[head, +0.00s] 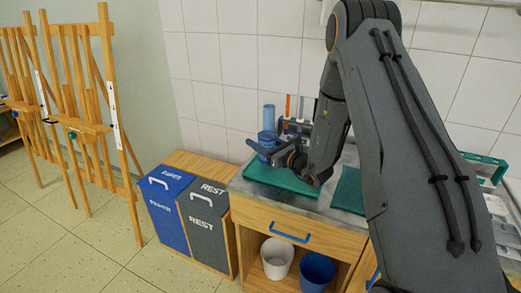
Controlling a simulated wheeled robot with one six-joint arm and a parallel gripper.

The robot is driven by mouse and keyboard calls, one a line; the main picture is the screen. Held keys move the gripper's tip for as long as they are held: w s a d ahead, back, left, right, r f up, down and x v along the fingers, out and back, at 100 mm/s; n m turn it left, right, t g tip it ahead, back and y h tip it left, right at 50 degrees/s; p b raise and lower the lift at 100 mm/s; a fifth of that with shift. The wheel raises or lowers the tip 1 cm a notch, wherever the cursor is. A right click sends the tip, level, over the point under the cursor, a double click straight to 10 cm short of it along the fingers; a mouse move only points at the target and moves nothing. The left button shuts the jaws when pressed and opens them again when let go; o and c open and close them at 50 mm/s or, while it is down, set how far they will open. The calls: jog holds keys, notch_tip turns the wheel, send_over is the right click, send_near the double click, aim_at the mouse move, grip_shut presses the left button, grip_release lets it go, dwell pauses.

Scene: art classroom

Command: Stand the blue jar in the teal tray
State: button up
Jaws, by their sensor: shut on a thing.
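The blue jar (266,138) is in the head view, upright between the fingers of my gripper (262,149). My gripper is shut on it, and the fingers hide part of its lower side. The teal tray (262,176) lies on the counter below the jar and gripper, near the counter's left front. I cannot tell whether the jar's base touches the tray. My arm hides the tray's right part.
A lighter blue cylinder (269,116) stands behind the jar. A rack with upright tools (299,124) is at the wall. Another teal surface (348,189) lies to the right, partly behind my arm. Two lidded bins (167,205) (206,228) stand left of the counter.

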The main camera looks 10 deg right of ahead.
jog(key=shift+f+p, duration=0.35)
jog(key=shift+f, duration=1.5)
jog(key=o, duration=1.1)
jog(key=shift+f, duration=0.15)
jog(key=shift+c, duration=0.2)
jog(key=shift+s+r, duration=0.1)
jog(key=shift+r, duration=0.1)
jog(key=b+v, duration=0.2)
jog(key=v, duration=1)
jog(key=shift+f+b, duration=0.1)
jog(key=shift+b, duration=0.2)
